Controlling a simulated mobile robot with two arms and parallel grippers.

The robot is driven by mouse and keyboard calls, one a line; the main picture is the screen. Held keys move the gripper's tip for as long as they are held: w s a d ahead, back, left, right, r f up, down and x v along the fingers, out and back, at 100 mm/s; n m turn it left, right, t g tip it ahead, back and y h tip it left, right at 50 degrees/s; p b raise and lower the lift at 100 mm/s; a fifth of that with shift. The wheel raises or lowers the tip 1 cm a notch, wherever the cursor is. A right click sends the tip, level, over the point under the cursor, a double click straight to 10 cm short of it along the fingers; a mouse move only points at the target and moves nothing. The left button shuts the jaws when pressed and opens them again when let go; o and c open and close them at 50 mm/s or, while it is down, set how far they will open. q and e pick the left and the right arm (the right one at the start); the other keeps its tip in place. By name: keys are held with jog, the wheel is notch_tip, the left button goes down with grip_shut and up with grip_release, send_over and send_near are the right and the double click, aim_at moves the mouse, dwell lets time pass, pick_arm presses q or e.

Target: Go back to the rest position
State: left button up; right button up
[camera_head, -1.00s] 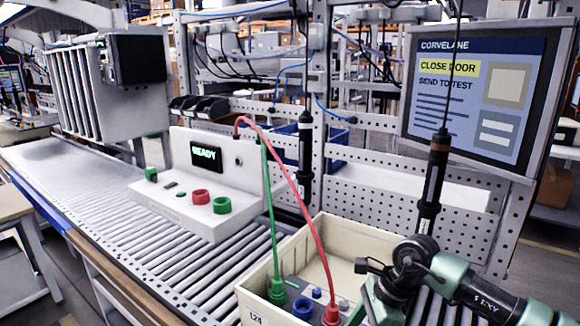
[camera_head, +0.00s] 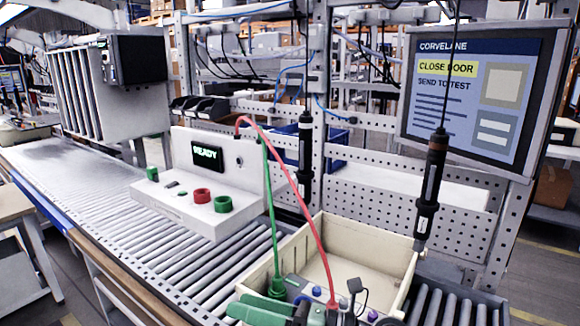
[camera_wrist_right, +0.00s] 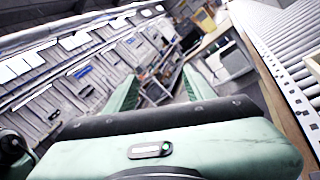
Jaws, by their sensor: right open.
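My right gripper (camera_head: 243,309) shows at the bottom edge of the head view, in front of the cream crate (camera_head: 388,262), its green fingers pointing left. In the right wrist view its two green fingers (camera_wrist_right: 157,92) stand apart with nothing between them. A dark screwdriver (camera_head: 431,187) hangs upright from a cable at the right, above the crate's right side and clear of the gripper. A second dark screwdriver (camera_head: 305,158) hangs by the perforated frame. My left gripper is out of view.
A white tester (camera_head: 165,205) reading READY stands on the roller conveyor (camera_head: 90,200). Red (camera_head: 296,189) and green (camera_head: 270,215) leads run from it into the crate. A screen (camera_head: 440,105) reading CLOSE DOOR is at the right. The conveyor's left stretch is clear.

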jog(key=w+d+r+m+t+h, duration=0.25)
jog(key=d+r+m+t, duration=0.2)
jog(key=m+t, duration=0.7)
jog(key=w+d+f+m+t+h, duration=0.3)
jog(key=d+f+m+h, duration=0.3)
jog(key=d+m+h, duration=0.65)
jog(key=s+d+f+m+g+h, duration=0.2)
jog(key=s+d+f+m+g, duration=0.15)
jog(key=f+m, duration=0.3)
jog(key=s+d+f+m+g+h, duration=0.2)
jog(key=s+d+f+m, duration=0.15)
jog(key=f+m, duration=0.35)
jog(key=s+d+f+m+g, duration=0.2)
jog(key=s+f+g, duration=0.4)
jog(key=s, duration=0.5)
jog(key=s+d+f+m+g, duration=0.1)
jog(key=s+f+m+g, duration=0.25)
jog(key=s+f, duration=0.55)
jog(key=s+f+g, duration=0.1)
jog(key=s+f, duration=0.1)
jog(key=f, duration=1.1)
jog(key=s+f+g, duration=0.1)
jog(key=s+f, duration=0.1)
jog(key=f, duration=1.1)
jog(key=s+d+f+n+g, duration=0.1)
jog(key=s+d+f, duration=0.2)
jog(key=s+f, duration=1.1)
jog(key=shift+s+f, duration=0.4)
jog(key=shift+s, duration=0.65)
